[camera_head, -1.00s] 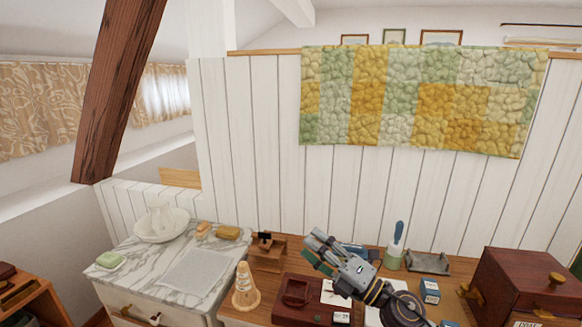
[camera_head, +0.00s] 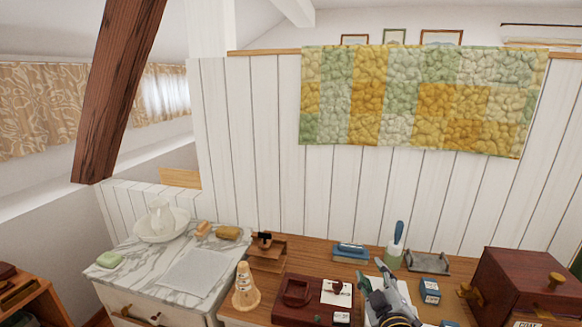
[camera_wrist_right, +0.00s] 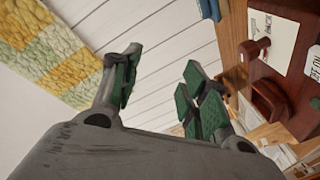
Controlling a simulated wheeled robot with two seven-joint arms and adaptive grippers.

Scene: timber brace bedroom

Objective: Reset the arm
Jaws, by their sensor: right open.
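My right gripper (camera_head: 378,272) shows at the bottom of the head view, low over the wooden desk top (camera_head: 318,256). In the right wrist view its green-padded fingers (camera_wrist_right: 160,88) stand wide apart with nothing between them, so it is open and empty. The white plank wall shows behind the fingers there. My left gripper is in neither view.
A marble-topped washstand (camera_head: 140,262) is at left. Space above the desk is clear.

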